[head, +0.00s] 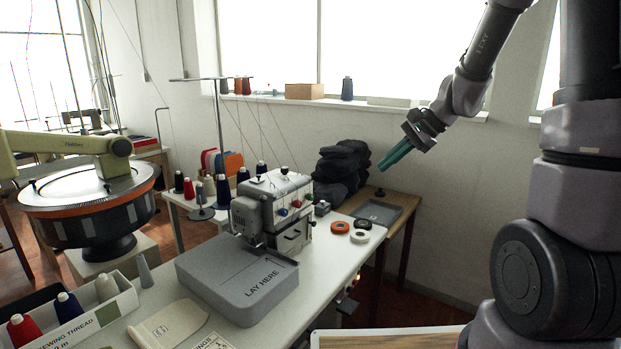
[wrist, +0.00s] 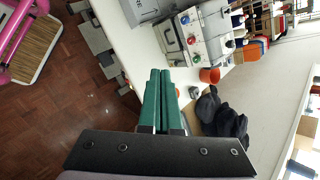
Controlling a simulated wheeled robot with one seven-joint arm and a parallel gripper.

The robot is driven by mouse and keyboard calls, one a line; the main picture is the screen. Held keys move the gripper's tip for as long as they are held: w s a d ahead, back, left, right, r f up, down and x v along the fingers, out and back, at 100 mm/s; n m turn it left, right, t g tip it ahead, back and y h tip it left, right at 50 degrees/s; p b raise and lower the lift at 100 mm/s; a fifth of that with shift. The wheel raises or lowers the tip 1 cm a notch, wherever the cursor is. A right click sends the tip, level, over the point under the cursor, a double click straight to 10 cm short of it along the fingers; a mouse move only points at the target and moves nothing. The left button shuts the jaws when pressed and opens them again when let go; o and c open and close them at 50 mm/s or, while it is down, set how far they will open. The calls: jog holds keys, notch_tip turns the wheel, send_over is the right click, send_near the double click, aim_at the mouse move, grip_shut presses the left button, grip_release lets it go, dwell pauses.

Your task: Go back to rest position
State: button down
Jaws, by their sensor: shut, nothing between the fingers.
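My gripper (head: 395,156) is raised in the air at the upper right of the head view, above the far end of the white table and in front of the wall. Its green fingers point down and to the left. In the wrist view its two green fingers (wrist: 160,100) lie side by side, shut with nothing between them. It touches nothing. My arm reaches in from the right side of the head view.
A grey sewing machine (head: 272,212) stands on the white table behind a grey "LAY HERE" block (head: 238,278). Dark folded cloths (head: 341,168) are piled beyond it, beside a grey tray (head: 378,212). The air around my gripper is clear.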

jog(key=s+d+r+n+t+h, duration=0.2)
jog(key=s+r+n, duration=0.2)
jog(key=s+r, duration=0.3)
jog(key=s+d+r+n+t+h, duration=0.1)
jog(key=s+d+r+n+h, duration=0.2)
jog(key=s+r, duration=0.4)
jog(key=s, duration=0.6)
jog(key=shift+d+r+n+t, duration=0.15)
jog(key=shift+r+n+t, duration=0.2)
jog(key=shift+n+t, duration=0.05)
